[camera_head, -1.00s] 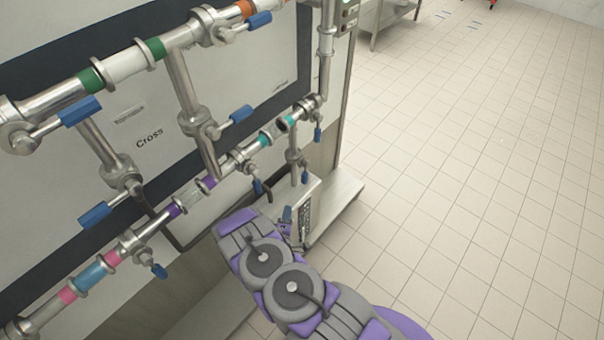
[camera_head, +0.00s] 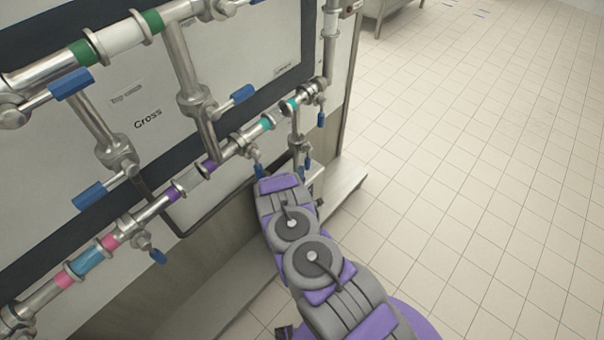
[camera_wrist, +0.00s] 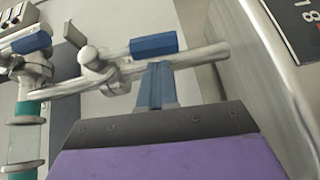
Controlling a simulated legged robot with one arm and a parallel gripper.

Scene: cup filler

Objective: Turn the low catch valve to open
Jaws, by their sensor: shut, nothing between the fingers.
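No label reading "low catch" is legible. A lever valve with a blue handle (camera_head: 307,164) sits on a short vertical metal pipe (camera_head: 297,125) at the lower right of the pipework in the head view. What looks like the same blue handle (camera_wrist: 153,45) shows close up in the wrist view, beside a bare metal pipe (camera_wrist: 205,55). My gripper (camera_wrist: 156,68) is shut and empty, its narrow fingertips against or just in front of that pipe, beside the handle. I cannot tell whether they touch. In the head view my own arm hides the gripper.
Another blue handle (camera_wrist: 30,43) stands left in the wrist view, above a teal-banded pipe section (camera_wrist: 24,140). A metal box (camera_wrist: 285,75) with a numbered dark panel is close on the right. Several blue-handled valves line the wall board. The tiled floor (camera_head: 480,190) is open at right.

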